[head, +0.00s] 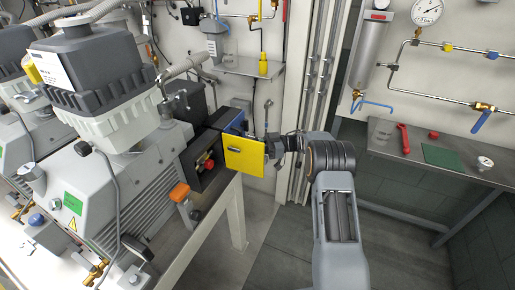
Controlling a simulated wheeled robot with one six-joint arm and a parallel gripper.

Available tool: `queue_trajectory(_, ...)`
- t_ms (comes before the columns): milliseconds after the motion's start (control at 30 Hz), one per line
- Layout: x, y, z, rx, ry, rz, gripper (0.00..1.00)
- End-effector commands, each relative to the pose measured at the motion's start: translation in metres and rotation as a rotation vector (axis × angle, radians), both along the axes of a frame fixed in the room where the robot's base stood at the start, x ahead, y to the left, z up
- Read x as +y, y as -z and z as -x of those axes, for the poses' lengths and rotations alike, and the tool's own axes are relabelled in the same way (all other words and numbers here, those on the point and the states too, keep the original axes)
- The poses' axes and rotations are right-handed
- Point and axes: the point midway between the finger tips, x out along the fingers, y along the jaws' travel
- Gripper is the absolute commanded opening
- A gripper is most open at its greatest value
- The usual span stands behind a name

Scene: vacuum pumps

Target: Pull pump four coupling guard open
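A yellow panel (245,158), which looks like the coupling guard, stands at the right end of a grey pump (125,185) in the head view. It sits beside a dark housing (204,160) with a red knob, and a blue part shows behind its top edge. I cannot tell how far it stands open. My gripper (270,146) is at the panel's right edge, small and dark against the background. It overlaps or touches that edge. Its fingers are too small to show whether they are shut on anything. No pump number is readable.
The pump rests on a light frame with a leg (237,215) close to my arm. A wall shelf (250,67) is above the panel. At right, a grey bench (470,160) holds a red-handled tool (403,139) and a gauge (485,162). The floor (275,250) between is clear.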

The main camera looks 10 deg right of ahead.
Motion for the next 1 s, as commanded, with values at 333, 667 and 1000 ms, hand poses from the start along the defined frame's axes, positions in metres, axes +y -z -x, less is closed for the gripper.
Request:
queue_trajectory(333,-0.002,0.0,0.0,0.005,-0.009,-0.003,0.0)
queue_trajectory(667,-0.004,0.0,0.0,0.003,-0.004,-0.002,0.35)
queue_trajectory(1000,-0.01,0.001,-0.001,0.001,-0.003,-0.002,0.35)
